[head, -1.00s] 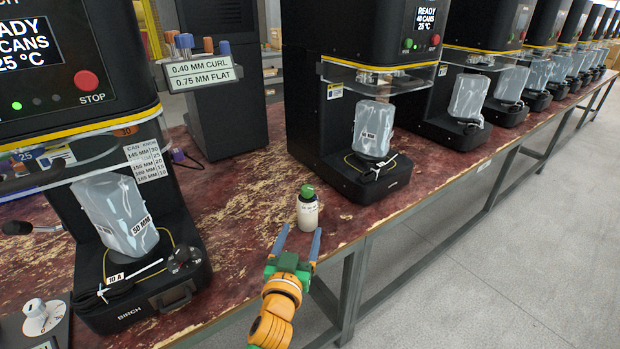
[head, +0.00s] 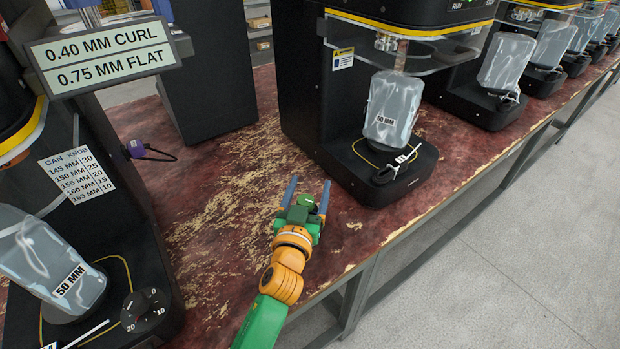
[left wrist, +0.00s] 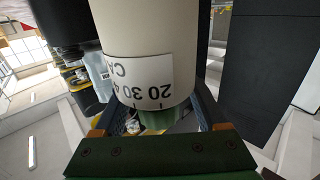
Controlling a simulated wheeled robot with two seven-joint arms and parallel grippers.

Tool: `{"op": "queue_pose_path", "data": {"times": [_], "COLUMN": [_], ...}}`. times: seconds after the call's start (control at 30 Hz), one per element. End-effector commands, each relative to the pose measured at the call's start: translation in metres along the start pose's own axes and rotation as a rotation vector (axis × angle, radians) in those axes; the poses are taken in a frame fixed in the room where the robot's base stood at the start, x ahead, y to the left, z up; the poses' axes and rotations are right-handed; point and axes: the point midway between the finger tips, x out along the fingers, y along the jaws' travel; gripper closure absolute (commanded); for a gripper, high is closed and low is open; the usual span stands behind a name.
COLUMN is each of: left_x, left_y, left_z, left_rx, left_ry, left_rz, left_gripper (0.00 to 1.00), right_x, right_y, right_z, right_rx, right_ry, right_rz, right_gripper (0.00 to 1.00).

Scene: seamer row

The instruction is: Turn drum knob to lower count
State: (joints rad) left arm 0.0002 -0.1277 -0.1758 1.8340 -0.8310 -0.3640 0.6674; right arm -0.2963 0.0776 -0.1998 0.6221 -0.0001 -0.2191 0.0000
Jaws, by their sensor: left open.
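A cream drum (left wrist: 145,45) with a green end (left wrist: 155,121) fills the upper middle of the left wrist view. Its white label shows upside-down marks, 20 and 30, with more digits cut off. My left gripper (head: 309,181) is open, with its blue fingers on either side of the green end. I cannot tell whether either finger touches it. In the head view a green top (head: 306,200) shows between the fingers, and the cream body is hidden by the gripper. My right gripper is not in view.
The worn red bench (head: 230,205) is bare around the gripper. Another seamer at left has a black dial (head: 145,310) and a CAN/KNOB chart (head: 76,178). The bench's front edge is close.

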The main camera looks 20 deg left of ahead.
Motion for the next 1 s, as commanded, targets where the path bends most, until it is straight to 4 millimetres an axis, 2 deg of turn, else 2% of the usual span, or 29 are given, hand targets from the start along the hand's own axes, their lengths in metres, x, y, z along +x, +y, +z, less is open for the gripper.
{"op": "queue_pose_path", "data": {"times": [0.13, 0.17, 0.43, 0.73, 1.0], "left_x": [0.0, 0.0, 0.0, 0.0, 0.0], "left_y": [0.0, 0.0, 0.0, 0.0, 0.004], "left_z": [0.0, 0.0, 0.0, -0.001, -0.005], "left_rx": [0.0, 0.0, 0.0, 0.003, 0.008], "left_ry": [0.0, 0.0, -0.001, -0.004, -0.005], "left_rz": [0.0, 0.0, -0.001, 0.027, 0.185], "left_gripper": [0.26, 0.28, 1.0, 1.0, 1.0], "right_x": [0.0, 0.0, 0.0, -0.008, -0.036], "right_y": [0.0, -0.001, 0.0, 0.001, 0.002], "right_z": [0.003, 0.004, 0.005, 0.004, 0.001], "right_rx": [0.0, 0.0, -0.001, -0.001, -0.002], "right_ry": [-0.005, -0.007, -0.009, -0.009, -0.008], "right_rz": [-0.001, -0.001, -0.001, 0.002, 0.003], "right_gripper": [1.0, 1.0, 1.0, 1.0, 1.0]}}
